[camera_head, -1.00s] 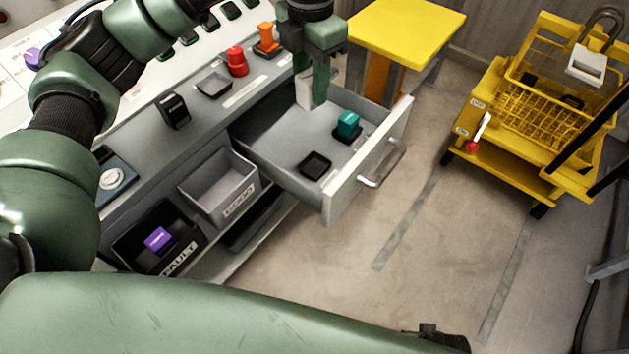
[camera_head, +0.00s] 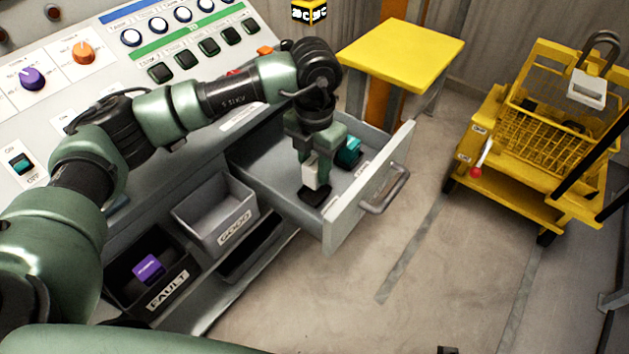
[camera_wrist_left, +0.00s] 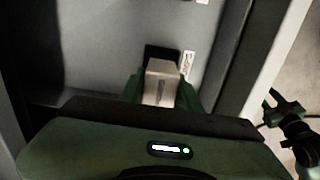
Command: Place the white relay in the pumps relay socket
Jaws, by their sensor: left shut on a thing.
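The white relay (camera_head: 310,174) is held upright between the fingers of my left gripper (camera_head: 313,180), inside the open grey drawer (camera_head: 345,222). The gripper is shut on it. Directly below the relay is a black socket (camera_head: 316,198), partly covered by relay and fingers. In the left wrist view the relay (camera_wrist_left: 158,84) covers part of the black socket (camera_wrist_left: 163,52). A label (camera_wrist_left: 188,65) lies beside that socket, too small to read. I cannot tell whether the relay touches the socket.
A teal relay (camera_head: 348,151) sits in the drawer, behind and right of the held one. Left of the drawer are a GOOD bin (camera_head: 214,205) and a FAULT bin (camera_head: 165,275) holding a purple relay (camera_head: 149,268). A yellow cart (camera_head: 530,130) stands right.

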